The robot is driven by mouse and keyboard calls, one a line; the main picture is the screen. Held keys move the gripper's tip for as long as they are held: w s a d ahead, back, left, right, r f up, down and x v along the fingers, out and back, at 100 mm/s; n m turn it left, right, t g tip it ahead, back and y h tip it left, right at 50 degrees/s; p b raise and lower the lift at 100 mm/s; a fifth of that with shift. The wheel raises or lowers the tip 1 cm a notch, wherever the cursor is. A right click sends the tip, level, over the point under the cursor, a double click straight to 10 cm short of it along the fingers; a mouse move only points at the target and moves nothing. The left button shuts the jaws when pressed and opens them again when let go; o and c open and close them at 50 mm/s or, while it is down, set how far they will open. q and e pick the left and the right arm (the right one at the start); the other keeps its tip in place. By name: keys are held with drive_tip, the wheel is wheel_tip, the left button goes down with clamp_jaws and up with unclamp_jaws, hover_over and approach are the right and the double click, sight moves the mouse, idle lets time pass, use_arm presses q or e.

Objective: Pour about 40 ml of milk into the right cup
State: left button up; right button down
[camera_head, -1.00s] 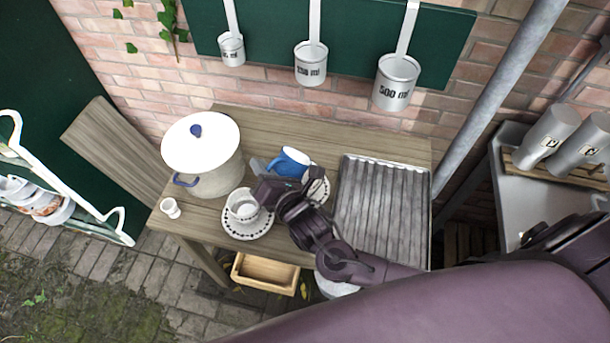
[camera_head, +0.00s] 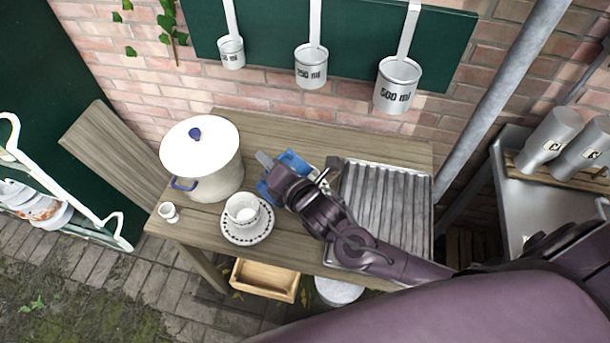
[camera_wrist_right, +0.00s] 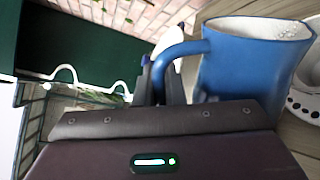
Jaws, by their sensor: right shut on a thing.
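A blue jug (camera_head: 294,160) is at the middle of the table in the head view, partly covered by my right gripper (camera_head: 264,160). In the right wrist view the jug (camera_wrist_right: 245,65) shows large, with white inside its rim. The right gripper (camera_wrist_right: 160,85) is shut on the jug's handle. I cannot tell whether the jug is off the table. The left cup (camera_head: 242,207), white, stands on a dotted saucer (camera_head: 247,236). The right cup is hidden behind my arm in the head view; part of a dotted saucer (camera_wrist_right: 299,108) shows in the wrist view. My left gripper is out of view.
A lidded pot (camera_head: 215,182) stands left of the jug, and a small white cup (camera_head: 169,212) near the table's left edge. A ribbed metal tray (camera_head: 390,195) fills the right side. Measuring ladles, including a 500 ml one (camera_head: 396,90), hang on the wall.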

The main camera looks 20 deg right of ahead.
drive_tip(key=shift+w+d+r+m, duration=0.2)
drive_tip(key=shift+d+m, duration=0.25)
drive_tip(key=shift+m, duration=0.15)
drive_tip(key=shift+a, duration=0.15)
drive_tip(key=shift+s+a, duration=0.25)
drive_tip(key=shift+a, duration=0.75)
drive_tip(key=shift+d+f+m, duration=0.1)
drive_tip(key=shift+m, duration=0.3)
idle(1.3)
